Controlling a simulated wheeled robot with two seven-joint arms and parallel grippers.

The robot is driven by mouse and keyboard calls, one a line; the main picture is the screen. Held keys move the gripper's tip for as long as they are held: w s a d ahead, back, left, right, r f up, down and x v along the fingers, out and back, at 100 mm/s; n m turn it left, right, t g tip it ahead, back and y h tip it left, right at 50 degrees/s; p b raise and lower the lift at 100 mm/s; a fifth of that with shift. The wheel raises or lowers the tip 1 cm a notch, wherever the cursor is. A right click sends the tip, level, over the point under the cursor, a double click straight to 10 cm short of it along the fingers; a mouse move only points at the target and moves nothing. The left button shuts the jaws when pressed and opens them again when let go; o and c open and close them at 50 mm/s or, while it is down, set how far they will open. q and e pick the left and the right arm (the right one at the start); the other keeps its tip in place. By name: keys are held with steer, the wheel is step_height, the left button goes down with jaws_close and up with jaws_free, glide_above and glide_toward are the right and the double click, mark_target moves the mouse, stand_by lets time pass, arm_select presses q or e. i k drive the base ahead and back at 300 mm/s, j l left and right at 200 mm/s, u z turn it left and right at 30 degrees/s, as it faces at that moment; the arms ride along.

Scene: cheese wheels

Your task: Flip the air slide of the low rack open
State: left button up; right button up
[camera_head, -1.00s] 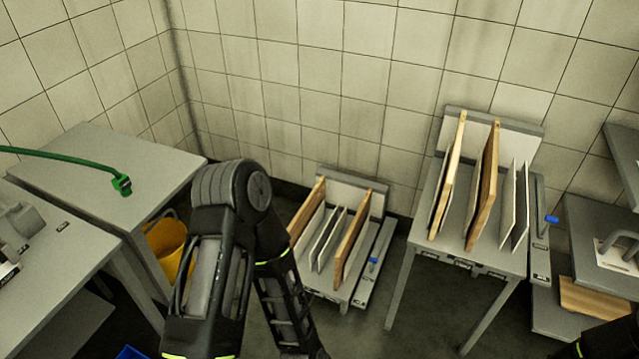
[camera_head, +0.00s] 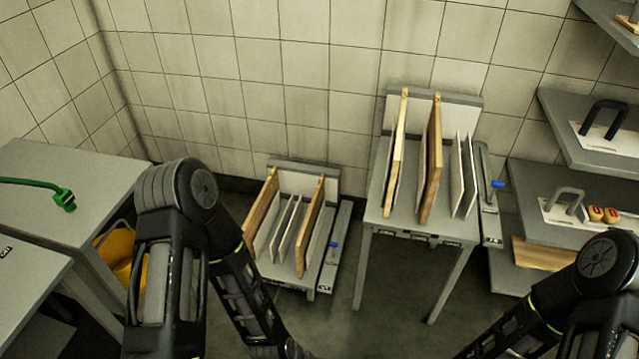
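The low rack (camera_head: 328,186) stands on the floor against the tiled wall, left of a taller rack, and holds several upright boards. On its right side runs a grey rail (camera_head: 343,222) with a small blue tab (camera_head: 334,245), which I take to be the air slide. The tab's exact position is too small to read. My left arm stands in front and to the left of the low rack, and its forearm runs down past the bottom edge. My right arm is at the lower right. Neither gripper shows.
The taller rack (camera_head: 372,205) holds boards and has its own blue tab (camera_head: 497,184) on the right. Shelves (camera_head: 560,150) with handled items stand at the right. Grey tables (camera_head: 95,165), a green hose (camera_head: 62,197) and a yellow bucket (camera_head: 118,262) are at the left.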

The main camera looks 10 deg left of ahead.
mark_target(334, 245)
steer(key=i+j+z, duration=0.3)
steer(key=i, duration=0.25)
steer(key=i+j+z, duration=0.35)
steer(key=i, duration=0.7)
